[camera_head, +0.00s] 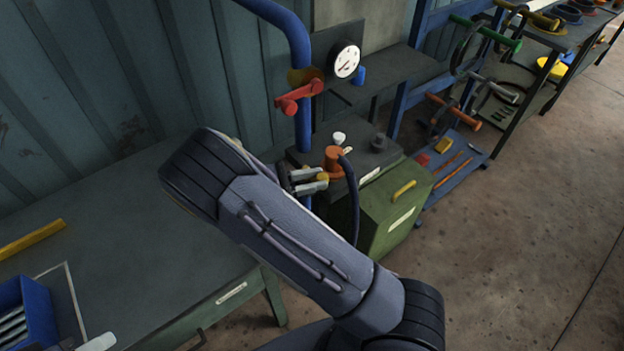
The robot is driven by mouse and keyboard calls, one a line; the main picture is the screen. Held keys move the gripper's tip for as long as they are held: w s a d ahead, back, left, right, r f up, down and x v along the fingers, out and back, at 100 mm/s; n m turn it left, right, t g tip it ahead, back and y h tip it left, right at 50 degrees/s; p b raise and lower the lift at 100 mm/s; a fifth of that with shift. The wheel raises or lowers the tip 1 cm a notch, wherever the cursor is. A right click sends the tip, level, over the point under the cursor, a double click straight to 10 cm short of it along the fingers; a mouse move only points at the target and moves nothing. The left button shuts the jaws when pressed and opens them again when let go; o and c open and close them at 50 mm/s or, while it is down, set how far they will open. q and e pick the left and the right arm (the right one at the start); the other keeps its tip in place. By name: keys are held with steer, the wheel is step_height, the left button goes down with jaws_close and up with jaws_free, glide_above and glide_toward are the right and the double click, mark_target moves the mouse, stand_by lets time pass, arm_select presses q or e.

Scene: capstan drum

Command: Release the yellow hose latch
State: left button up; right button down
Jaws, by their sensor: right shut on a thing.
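The yellow hose latch (323,176) shows as a small yellow piece at the base of an orange hose fitting (333,160), beside the dark machine box. My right gripper (318,182) is shut on the latch, its pale fingers pointing right. The fingers cover part of the latch, so I cannot tell its exact position. A dark blue hose (353,195) runs from the fitting down in front of the green box. A pale piece at the bottom left edge may be part of my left gripper (97,343); it is cut off by the frame.
A red valve handle (300,96) on a blue pipe (302,125) and a gauge (346,61) stand above. A green box (385,210) with a yellow handle is right of the hose. A workbench (130,255) with a blue bin (25,312) fills the left. Floor is clear at right.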

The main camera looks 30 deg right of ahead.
steer(key=shift+g, duration=0.3)
steer(key=c, duration=1.1)
jaws_free()
steer(key=b+v, duration=0.2)
steer(key=v, duration=0.6)
